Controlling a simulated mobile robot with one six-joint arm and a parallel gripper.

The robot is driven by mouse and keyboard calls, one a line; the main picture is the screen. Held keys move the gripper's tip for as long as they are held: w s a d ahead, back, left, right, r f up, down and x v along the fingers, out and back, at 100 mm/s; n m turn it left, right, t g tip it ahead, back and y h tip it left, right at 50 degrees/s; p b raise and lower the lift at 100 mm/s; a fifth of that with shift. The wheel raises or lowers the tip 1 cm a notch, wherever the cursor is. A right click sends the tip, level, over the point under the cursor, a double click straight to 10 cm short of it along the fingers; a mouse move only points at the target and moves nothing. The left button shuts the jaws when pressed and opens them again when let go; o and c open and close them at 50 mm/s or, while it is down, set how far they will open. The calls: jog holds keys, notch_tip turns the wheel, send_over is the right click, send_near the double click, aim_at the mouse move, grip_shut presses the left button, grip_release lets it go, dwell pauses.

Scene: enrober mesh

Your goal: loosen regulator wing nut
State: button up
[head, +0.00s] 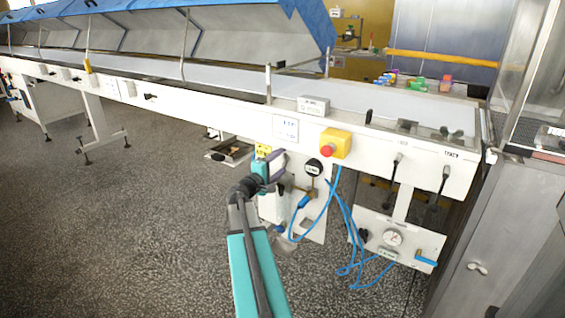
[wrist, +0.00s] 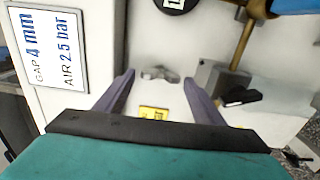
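A small grey wing nut (wrist: 160,74) shows on the white panel in the wrist view. It lies ahead of my gripper (wrist: 159,78), between the two fingertips as seen from the wrist. The fingers are apart with nothing between them that I can see held. In the head view my gripper (head: 280,165) is at the white machine front, below the yellow box with the red button. I cannot make out the wing nut there; the gripper probably hides it. A grey block (wrist: 222,79) with a brass rod and black lever sits right of the nut.
A sign (wrist: 48,48) reads gap 4 mm, air 2.5 bar. A round black gauge (head: 314,167) and blue hoses (head: 343,215) are right of my gripper. Another wing nut (head: 477,268) is on the steel cabinet at far right. The floor (head: 130,220) at left is clear.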

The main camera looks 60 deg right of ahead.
jog(key=shift+o, duration=0.2)
jog(key=shift+s, duration=0.1)
jog(key=a, duration=1.3)
jog(key=shift+a+p, duration=0.4)
jog(key=shift+p, duration=0.05)
